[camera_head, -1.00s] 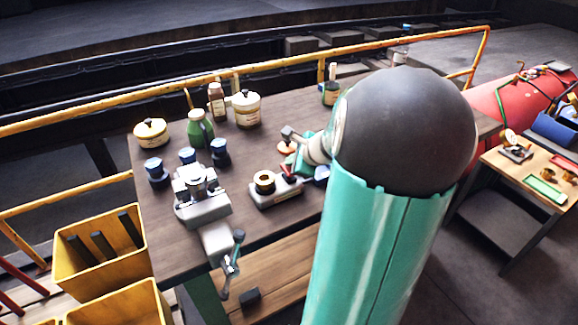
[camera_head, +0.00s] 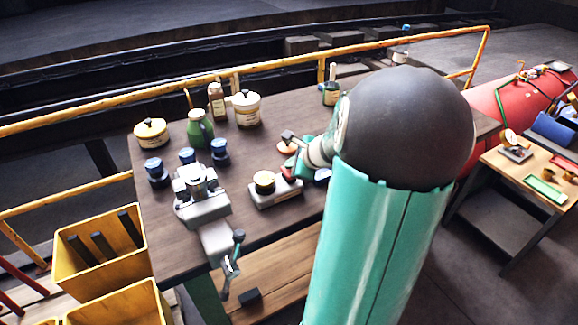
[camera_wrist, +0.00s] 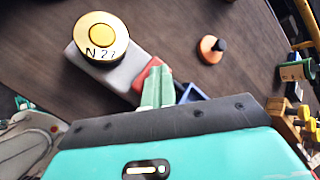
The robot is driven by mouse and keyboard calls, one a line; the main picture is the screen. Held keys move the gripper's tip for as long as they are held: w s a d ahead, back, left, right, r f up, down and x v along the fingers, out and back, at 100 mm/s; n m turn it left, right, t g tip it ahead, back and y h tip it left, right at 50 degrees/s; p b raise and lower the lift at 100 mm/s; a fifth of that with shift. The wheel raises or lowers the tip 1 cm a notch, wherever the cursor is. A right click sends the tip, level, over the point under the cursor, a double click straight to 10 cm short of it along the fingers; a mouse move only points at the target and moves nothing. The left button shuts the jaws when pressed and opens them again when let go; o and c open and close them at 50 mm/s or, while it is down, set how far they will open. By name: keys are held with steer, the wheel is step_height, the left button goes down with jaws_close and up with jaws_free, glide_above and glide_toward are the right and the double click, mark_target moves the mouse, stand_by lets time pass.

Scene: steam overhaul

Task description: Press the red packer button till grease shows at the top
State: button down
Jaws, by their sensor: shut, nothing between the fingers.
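The grease packer (camera_head: 275,192) is a grey block on the bench, with a round cup (camera_head: 264,181) on top. In the wrist view the cup's cream rim (camera_wrist: 79,47) reads "N 27", and a yellow disc (camera_wrist: 102,37) fills its centre. The red packer button (camera_wrist: 139,84) is at the block's end, partly hidden behind my fingers. My gripper (camera_wrist: 157,72) is shut and empty, with its green fingertips over the red button. Whether they touch it or stand just above, I cannot tell. In the head view my gripper (camera_head: 298,166) is beside the packer's right end.
A grey vise (camera_head: 197,196) and blue-capped jars (camera_head: 220,151) stand left of the packer. An orange-based, dark-knobbed piece (camera_wrist: 210,49) and a blue tray (camera_wrist: 190,94) are close to my gripper. Tins and a green bottle (camera_head: 199,128) stand at the back.

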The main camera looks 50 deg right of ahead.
stand_by(0.3)
steer(key=shift+r, duration=1.4)
steer(key=shift+r, duration=2.5)
